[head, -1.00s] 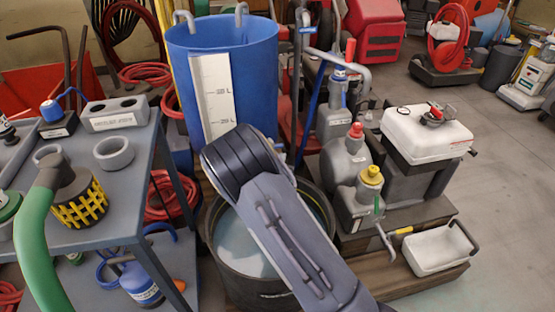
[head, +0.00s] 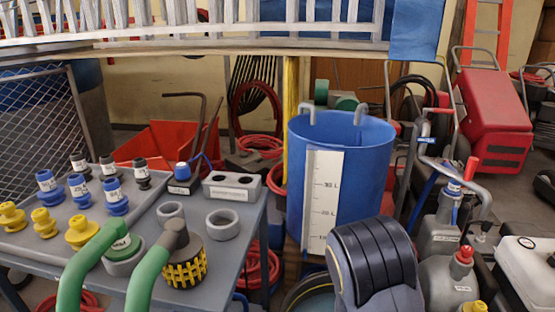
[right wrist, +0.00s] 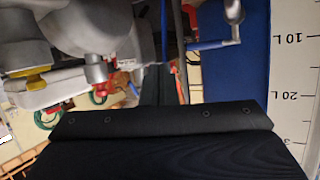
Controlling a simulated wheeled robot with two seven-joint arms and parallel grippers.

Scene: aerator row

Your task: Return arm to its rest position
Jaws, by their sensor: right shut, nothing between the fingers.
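My right arm (head: 375,265) shows in the head view as a dark ribbed link at the bottom, in front of the blue barrel. Its gripper is hidden in that view. In the right wrist view the black gripper body fills the bottom, and the dark fingers (right wrist: 162,80) stand together above it, shut and empty. The blue barrel (head: 365,170) with a white litre scale (head: 322,195) stands behind the arm. It also shows at the right edge of the wrist view (right wrist: 250,70), close beside the gripper. My left gripper is not in view.
A grey cart (head: 25,245) at left holds several blue, yellow and black fittings and green hoses (head: 90,265). Grey canisters (head: 445,275) and a white tank (head: 530,270) crowd the right. A red machine (head: 495,120) stands back right.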

